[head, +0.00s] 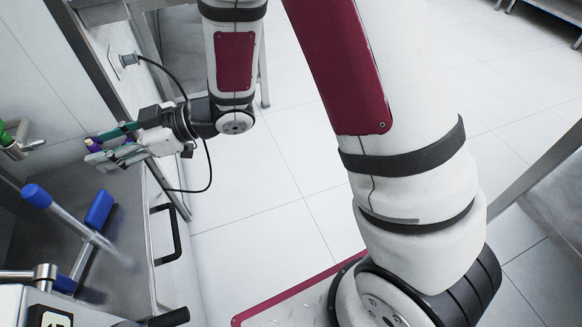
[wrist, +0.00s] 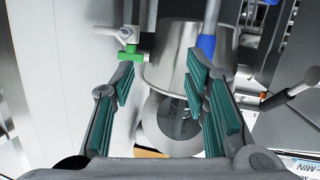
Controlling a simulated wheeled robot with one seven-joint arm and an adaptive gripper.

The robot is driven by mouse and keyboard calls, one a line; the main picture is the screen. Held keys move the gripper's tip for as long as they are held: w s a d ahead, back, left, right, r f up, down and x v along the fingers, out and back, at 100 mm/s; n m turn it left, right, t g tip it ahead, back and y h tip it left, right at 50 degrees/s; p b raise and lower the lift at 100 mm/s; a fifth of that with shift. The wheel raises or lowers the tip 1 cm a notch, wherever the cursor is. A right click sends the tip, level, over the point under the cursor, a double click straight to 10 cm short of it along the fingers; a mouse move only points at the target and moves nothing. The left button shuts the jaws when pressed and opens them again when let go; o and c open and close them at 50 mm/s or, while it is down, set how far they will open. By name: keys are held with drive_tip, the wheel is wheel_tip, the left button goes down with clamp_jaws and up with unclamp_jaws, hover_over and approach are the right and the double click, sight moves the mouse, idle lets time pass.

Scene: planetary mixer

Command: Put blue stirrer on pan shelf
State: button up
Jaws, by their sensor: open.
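My gripper (head: 108,150) is at the left in the head view, open, with its fingers pointing left over the steel counter. In the wrist view my gripper (wrist: 162,85) has its green-padded fingers spread apart with nothing held between them. A blue handle on a grey rod (wrist: 207,46) shows past the right finger, in front of a steel pot-like vessel (wrist: 172,52). I cannot tell which blue part is the stirrer. The pan shelf cannot be made out.
A green-handled tap (head: 14,138) is on the left wall and also shows in the wrist view (wrist: 130,52). Another blue grip (head: 99,210) and a dark door handle (head: 167,233) are near the counter front. The tiled floor at the centre is clear.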

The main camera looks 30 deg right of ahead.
drive_tip(key=w+d+r+m+t+h, duration=0.3)
drive_tip(key=d+h, duration=0.2)
drive_tip(key=d, duration=0.3)
drive_tip(key=w+d+r+m+t+h, duration=0.25)
drive_tip(key=d+h, duration=0.25)
drive_tip(key=d, duration=0.3)
drive_tip(key=s+d+r+m+h, duration=0.2)
drive_tip(key=s+d+m+h, duration=0.15)
drive_tip(key=d, duration=0.55)
drive_tip(key=s+d+r+m+g+h, duration=0.1)
drive_tip(key=s+d+m+g+h, duration=0.2)
drive_tip(key=s, duration=0.5)
drive_tip(key=s+d+m+g+h, duration=0.1)
drive_tip(key=s+d+m+g, duration=0.1)
drive_tip(key=s+d, duration=0.5)
drive_tip(key=s+a+m+g+y, duration=0.1)
drive_tip(key=s+a+g, duration=0.1)
drive_tip(key=s, duration=0.7)
drive_tip(key=s+a+m+g+y, duration=0.1)
drive_tip(key=s+a+g, duration=0.1)
drive_tip(key=s, duration=0.8)
drive_tip(key=shift+r+g, duration=0.2)
drive_tip(key=shift+g, duration=0.15)
